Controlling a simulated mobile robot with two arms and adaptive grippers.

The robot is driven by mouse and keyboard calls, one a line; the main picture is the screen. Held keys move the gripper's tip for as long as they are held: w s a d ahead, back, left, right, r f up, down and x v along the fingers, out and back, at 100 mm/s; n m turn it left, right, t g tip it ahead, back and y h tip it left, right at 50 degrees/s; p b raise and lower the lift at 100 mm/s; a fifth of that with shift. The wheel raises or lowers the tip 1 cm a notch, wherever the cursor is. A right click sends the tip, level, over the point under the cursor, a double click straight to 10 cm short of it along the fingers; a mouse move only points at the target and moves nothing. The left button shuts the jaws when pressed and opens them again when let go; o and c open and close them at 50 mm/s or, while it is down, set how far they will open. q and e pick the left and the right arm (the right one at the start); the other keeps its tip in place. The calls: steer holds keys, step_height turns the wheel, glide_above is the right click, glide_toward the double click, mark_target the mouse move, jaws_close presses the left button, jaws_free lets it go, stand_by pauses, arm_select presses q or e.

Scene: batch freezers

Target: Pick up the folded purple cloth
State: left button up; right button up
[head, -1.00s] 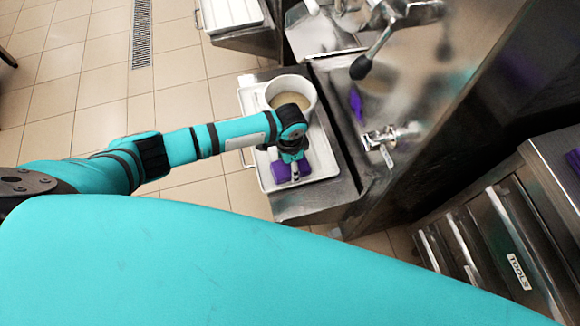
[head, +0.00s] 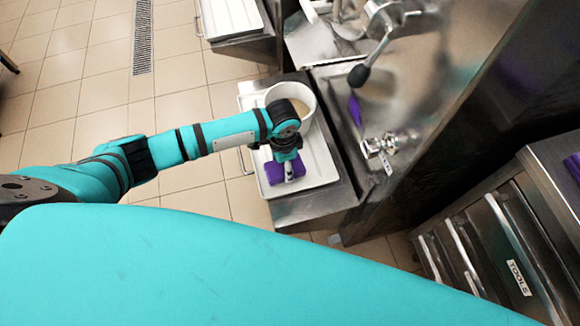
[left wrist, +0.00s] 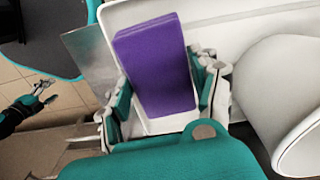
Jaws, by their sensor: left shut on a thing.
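The folded purple cloth (head: 274,172) is at the near end of the white tray (head: 318,165) in the head view. My left gripper (head: 288,174) is over it, pointing down, with its fingers on both sides. In the left wrist view the cloth (left wrist: 155,65) is a thick purple block between the two fingers (left wrist: 162,90), and the gripper is shut on it. I cannot tell whether the cloth touches the tray. My right gripper (left wrist: 40,97) shows small at the left of the left wrist view, apart from the cloth, with its fingers apart and empty.
A white tub (head: 306,96) with pale contents stands on the tray behind the gripper. The steel machine with a tap (head: 378,147) and a black-knobbed lever (head: 360,75) is close on the right. Open tiled floor (head: 190,110) lies to the left.

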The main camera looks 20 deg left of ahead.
arm_select(q)
steer(key=s+a+r, duration=0.1)
steer(key=s+a, duration=0.4)
steer(key=a, duration=0.8)
steer(key=shift+s+a, duration=0.15)
steer(key=shift+a, duration=0.1)
steer(key=shift+r, duration=0.1)
